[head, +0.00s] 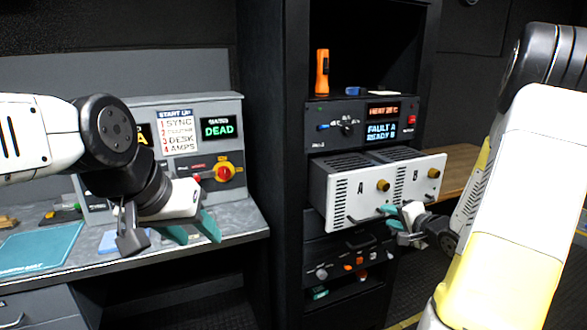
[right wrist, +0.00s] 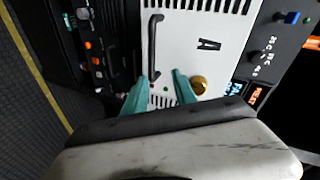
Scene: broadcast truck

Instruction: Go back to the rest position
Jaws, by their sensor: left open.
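My left gripper (head: 193,232) is over the front part of the grey desk at the left, with its teal fingers apart and nothing seen between them. My right gripper (head: 390,214) is low in front of the white module marked A (head: 358,198). In the right wrist view its two teal fingertips (right wrist: 162,78) are apart, in front of the white face of module A (right wrist: 195,25). The black handle (right wrist: 154,45) of A ends close beside one fingertip; I cannot tell if they touch. A brass knob (right wrist: 198,85) is beside the other finger.
Modules A and B (head: 427,180) stick out of the black rack (head: 290,130). An orange torch (head: 322,72) stands on top. A console with a "DEAD" screen (head: 218,128) and a teal mat (head: 40,250) are on the desk.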

